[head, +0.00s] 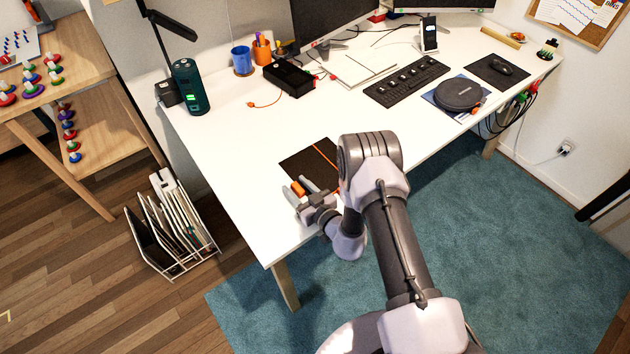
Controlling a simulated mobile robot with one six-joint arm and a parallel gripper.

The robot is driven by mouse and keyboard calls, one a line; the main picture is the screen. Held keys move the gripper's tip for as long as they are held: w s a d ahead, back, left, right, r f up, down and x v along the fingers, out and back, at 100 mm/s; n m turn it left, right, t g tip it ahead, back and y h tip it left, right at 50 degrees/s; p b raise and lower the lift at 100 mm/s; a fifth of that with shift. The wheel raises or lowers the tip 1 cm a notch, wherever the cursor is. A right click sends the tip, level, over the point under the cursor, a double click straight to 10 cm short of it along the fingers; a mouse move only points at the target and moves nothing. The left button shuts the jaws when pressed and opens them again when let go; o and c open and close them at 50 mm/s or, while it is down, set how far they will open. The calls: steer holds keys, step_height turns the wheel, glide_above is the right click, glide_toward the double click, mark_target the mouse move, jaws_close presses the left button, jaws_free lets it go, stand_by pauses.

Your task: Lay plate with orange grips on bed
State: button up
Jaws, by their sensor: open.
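A dark flat plate (305,163) lies on the white desk near its front left edge. A thin orange line runs across it, and a small orange grip (298,188) shows at its near left side. My gripper (299,188) is at this near side, its fingers open and pointing at the plate. The orange grip appears between the fingertips; I cannot tell whether they touch it. My arm hides the plate's right part. I cannot make out a printer bed for certain in this view.
The white desk (225,150) is clear left of the plate. Behind stand a dark green cylinder (190,87), a black box (289,78) and a blue cup (242,60). A keyboard (407,81) and round dark device (458,94) lie right. A file rack (172,225) stands on the floor.

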jaws_close()
steer(key=shift+r, duration=0.15)
